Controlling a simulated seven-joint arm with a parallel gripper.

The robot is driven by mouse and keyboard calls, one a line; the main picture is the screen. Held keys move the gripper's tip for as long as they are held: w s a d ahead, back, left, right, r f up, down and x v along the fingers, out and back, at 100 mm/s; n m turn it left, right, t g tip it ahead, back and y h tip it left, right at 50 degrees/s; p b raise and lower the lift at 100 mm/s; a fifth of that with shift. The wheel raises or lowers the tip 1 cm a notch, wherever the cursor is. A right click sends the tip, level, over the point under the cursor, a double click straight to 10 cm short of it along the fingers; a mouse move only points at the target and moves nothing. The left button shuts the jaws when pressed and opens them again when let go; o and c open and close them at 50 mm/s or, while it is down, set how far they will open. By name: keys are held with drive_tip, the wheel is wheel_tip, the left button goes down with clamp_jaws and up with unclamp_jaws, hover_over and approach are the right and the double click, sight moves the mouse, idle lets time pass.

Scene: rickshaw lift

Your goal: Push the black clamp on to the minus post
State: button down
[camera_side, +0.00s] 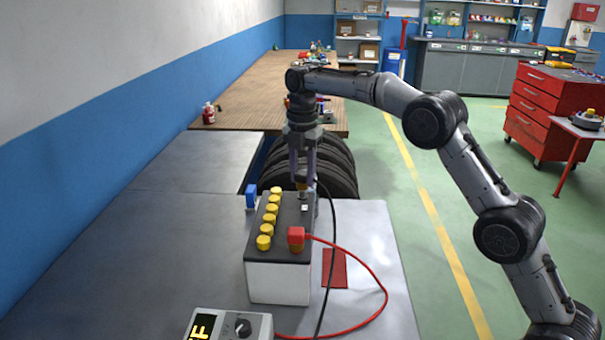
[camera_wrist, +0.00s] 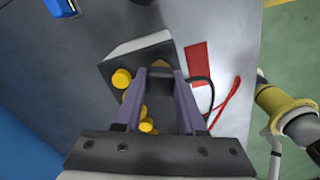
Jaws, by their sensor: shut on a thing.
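The white battery (camera_side: 279,281) with a black top stands on the grey bench, with a row of yellow caps (camera_side: 269,218) along its top. The red clamp (camera_side: 296,236) sits on the near post. My gripper (camera_side: 303,183) points down over the far end of the battery top, shut on the black clamp (camera_wrist: 165,75), which is mostly hidden by the fingers. My gripper also shows in the wrist view (camera_wrist: 163,78). The black cable (camera_side: 331,255) runs from the clamp down the battery's right side. The minus post is largely hidden; I cannot tell whether the clamp is around it.
A charger (camera_side: 229,325) with a lit display and dial stands at the front. A red cable (camera_side: 376,283) loops right from it to the red clamp. A red flat piece (camera_side: 335,269) lies right of the battery. A blue object (camera_side: 251,197) stands left. Tyres (camera_side: 335,165) stand behind.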

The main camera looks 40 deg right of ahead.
drive_tip(key=shift+f, duration=1.2)
idle(0.8)
drive_tip(key=shift+c, duration=2.1)
unclamp_jaws()
drive_tip(key=shift+o, duration=0.3)
drive_tip(key=shift+o, duration=0.9)
drive_tip(key=shift+r, duration=0.1)
drive_tip(key=shift+r, duration=3.45)
